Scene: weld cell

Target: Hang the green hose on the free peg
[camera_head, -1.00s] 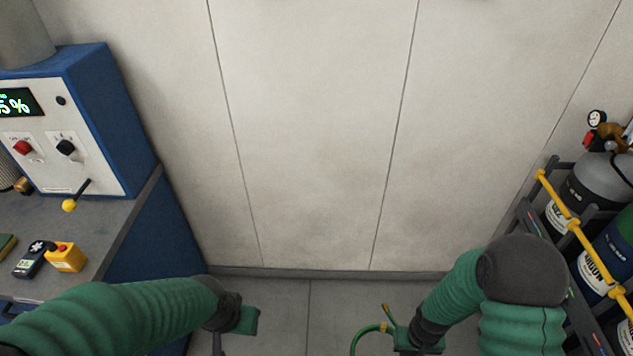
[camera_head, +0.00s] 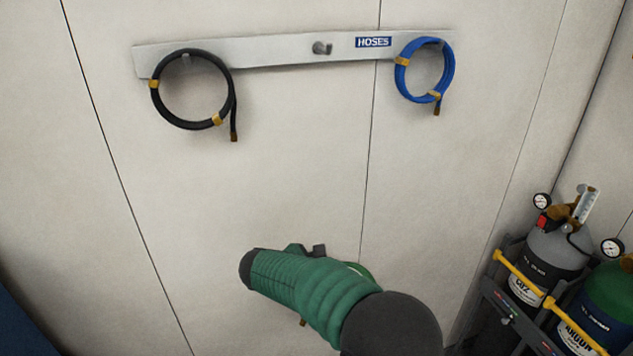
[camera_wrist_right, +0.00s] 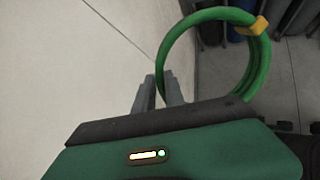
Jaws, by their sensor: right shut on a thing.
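The green hose (camera_wrist_right: 262,68) is a coil with a yellow band, held in my right gripper (camera_wrist_right: 160,88) in the right wrist view. The jaws are shut on the coil's left side. In the head view my right arm hides most of the hose (camera_head: 359,270); a bit of green shows behind the forearm. The free peg (camera_head: 322,48) sticks out from the middle of the grey rail (camera_head: 270,53) marked HOSES, above and apart from my right gripper (camera_head: 312,250). My left gripper is out of view.
A black hose coil (camera_head: 157,100) hangs at the rail's left end and a blue hose coil (camera_head: 449,75) at its right end. Gas cylinders (camera_head: 556,250) stand in a rack with yellow bars at the lower right. The wall below the free peg is clear.

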